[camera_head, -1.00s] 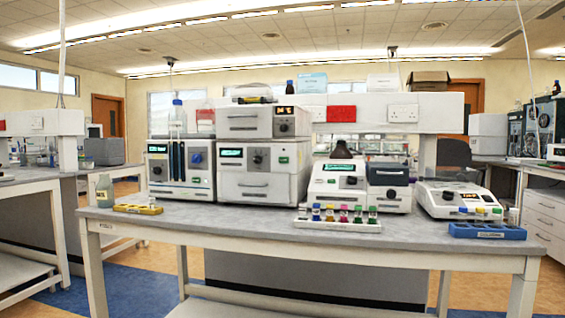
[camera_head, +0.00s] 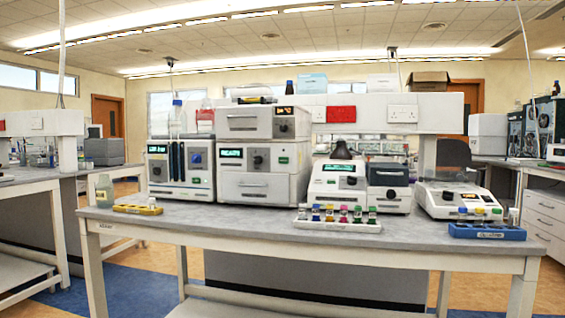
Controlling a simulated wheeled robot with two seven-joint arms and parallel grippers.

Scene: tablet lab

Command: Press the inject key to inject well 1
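Neither gripper shows in the head view. A stack of white instrument modules stands on the bench. The middle module (camera_head: 243,176) has a lit green display (camera_head: 231,153) that seems to read READY, a dark knob and a small green key (camera_head: 283,160). The left module (camera_head: 180,174) has a green display (camera_head: 157,149), a blue part and a small green key (camera_head: 196,180). The top module (camera_head: 245,122) has an orange display (camera_head: 284,110) and a knob. Key labels are too small to read, so I cannot tell which is the inject key or find well 1.
Two more instruments (camera_head: 345,182) (camera_head: 458,198) stand to the right.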

